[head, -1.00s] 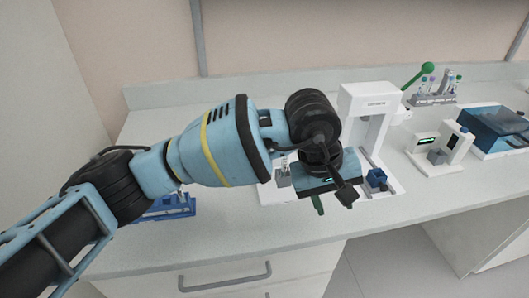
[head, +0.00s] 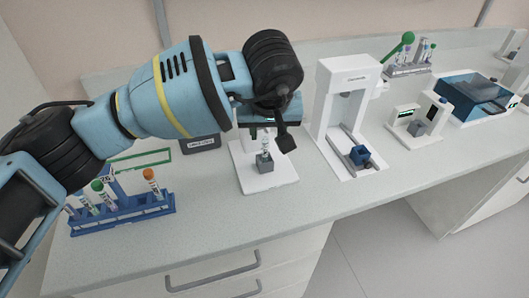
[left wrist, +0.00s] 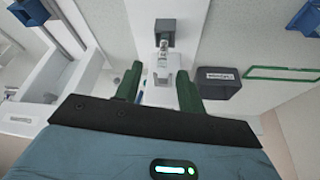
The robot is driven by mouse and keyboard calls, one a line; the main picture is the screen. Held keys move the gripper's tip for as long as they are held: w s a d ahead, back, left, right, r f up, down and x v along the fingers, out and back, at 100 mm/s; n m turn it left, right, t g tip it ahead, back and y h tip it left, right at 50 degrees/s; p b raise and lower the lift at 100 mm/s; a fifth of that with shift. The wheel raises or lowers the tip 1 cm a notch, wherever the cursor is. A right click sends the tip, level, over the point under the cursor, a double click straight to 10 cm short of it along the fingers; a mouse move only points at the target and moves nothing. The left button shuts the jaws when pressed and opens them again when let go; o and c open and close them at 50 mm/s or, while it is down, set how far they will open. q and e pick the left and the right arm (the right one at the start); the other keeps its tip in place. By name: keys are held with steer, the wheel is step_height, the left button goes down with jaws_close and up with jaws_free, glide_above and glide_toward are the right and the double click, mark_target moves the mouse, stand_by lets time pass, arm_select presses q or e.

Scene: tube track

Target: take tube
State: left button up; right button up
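A small clear tube with a pale label (head: 265,146) stands in a grey block holder (head: 264,164) on a white station (head: 283,172). In the left wrist view the tube (left wrist: 163,50) stands in the grey holder (left wrist: 164,27), just ahead of the fingers. My right gripper is not in view.
A blue rack (head: 125,214) with several capped tubes stands at the left. A dark labelled box (head: 201,143) is left of the station. A tall white machine (head: 328,100) stands close on the right, with smaller devices beyond. The front counter strip is clear.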

mark_target(265, 140)
arm_select(q)
steer(key=x, duration=0.5)
steer(key=shift+a, duration=0.25)
steer(key=c, duration=0.8)
